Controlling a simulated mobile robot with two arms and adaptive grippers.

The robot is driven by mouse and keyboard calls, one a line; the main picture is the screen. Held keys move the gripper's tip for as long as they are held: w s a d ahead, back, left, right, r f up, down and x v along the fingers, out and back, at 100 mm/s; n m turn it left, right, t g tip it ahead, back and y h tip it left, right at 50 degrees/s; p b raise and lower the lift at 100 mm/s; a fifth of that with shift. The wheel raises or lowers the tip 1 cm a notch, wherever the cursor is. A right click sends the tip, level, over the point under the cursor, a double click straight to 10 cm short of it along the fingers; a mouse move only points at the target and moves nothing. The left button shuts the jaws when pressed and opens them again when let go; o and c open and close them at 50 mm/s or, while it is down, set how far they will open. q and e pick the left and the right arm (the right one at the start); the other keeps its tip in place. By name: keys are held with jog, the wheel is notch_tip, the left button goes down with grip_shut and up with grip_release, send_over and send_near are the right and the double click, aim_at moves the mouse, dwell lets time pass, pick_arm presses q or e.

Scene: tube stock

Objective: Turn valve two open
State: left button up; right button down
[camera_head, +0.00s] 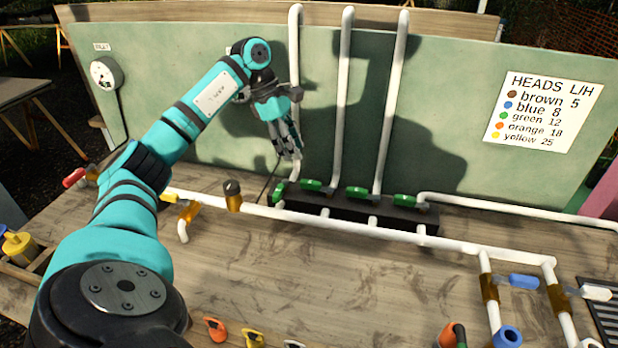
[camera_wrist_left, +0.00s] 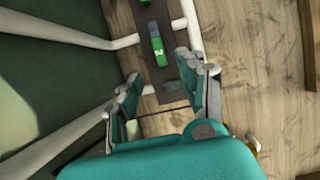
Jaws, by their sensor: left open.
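A green valve handle marked 2 (camera_wrist_left: 157,47) shows in the left wrist view, on a dark manifold strip (camera_wrist_left: 172,88). In the head view, several green-handled valves stand in a row on the dark manifold (camera_head: 345,211); their numbers are too small to read there. The second from the left (camera_head: 313,186) appears to be valve two. My left gripper (camera_head: 291,153) points down above the left end of the row. In the wrist view its spread fingers (camera_wrist_left: 160,78) are empty, and the marked handle lies beyond the tips, apart from them. My right gripper is not in view.
White vertical pipes (camera_head: 342,100) rise behind the valves against a green panel (camera_head: 450,120). A long white pipe (camera_head: 370,231) runs in front. A sign (camera_head: 543,112) hangs at right. Coloured clips (camera_head: 215,328) lie at the front edge. The middle bench (camera_head: 330,285) is clear.

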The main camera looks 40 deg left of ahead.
aim_at(310, 181)
pick_arm(q)
jog(key=p+x, duration=0.1)
jog(key=x, duration=0.9)
jog(key=shift+w+f, duration=0.1)
grip_shut()
